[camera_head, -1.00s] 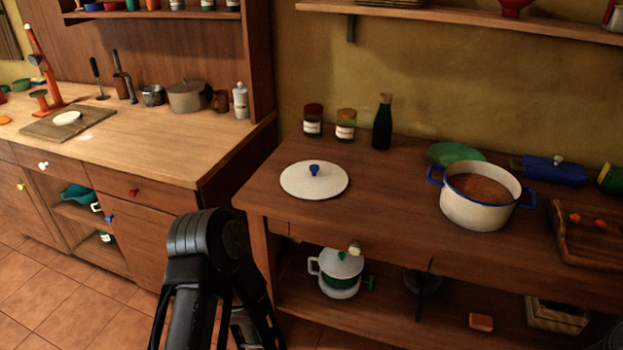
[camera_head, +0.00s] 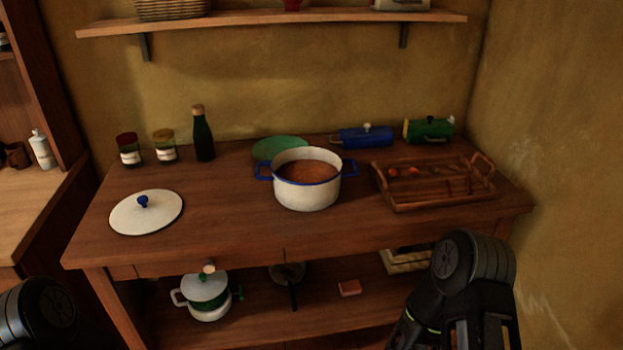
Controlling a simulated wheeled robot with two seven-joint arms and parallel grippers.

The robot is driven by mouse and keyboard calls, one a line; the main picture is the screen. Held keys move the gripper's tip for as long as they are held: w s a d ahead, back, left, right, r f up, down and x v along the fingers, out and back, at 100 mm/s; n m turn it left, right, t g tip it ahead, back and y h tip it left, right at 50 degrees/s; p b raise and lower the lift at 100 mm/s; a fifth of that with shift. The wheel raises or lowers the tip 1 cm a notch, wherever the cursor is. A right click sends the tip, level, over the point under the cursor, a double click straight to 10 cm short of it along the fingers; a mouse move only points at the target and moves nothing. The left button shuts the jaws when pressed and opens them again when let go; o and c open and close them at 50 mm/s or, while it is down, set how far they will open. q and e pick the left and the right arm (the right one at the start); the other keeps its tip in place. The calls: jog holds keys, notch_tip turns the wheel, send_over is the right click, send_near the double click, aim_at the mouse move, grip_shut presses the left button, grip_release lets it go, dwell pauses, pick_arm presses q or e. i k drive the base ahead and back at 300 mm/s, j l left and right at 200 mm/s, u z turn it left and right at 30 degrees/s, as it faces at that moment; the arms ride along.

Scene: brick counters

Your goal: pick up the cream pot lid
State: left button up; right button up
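The cream pot lid (camera_head: 163,215), a round flat disc with a blue knob (camera_head: 142,201), lies on the left part of the wooden counter (camera_head: 230,225). A cream pot (camera_head: 307,199) with a blue rim and blue handles stands uncovered at the middle of the counter, with brownish-orange contents. Parts of my two arms show at the lower left and lower right edges, both below the counter's front. The fingertips of both grippers are out of view. Neither arm touches the lid.
Two jars (camera_head: 129,150) and a dark bottle (camera_head: 203,135) stand behind the lid. A green plate (camera_head: 280,147) lies behind the pot. A wooden tray (camera_head: 400,207) is at the right. A white-and-green pot (camera_head: 206,291) is on the lower shelf. The counter between lid and pot is clear.

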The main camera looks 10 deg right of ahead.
aim_at(145, 212)
jog(key=i+j+z, duration=0.1)
jog(key=j+z, duration=0.2)
jog(key=j, duration=0.4)
jog(key=j+z, duration=0.35)
jog(key=j, duration=0.35)
jog(key=i, duration=0.05)
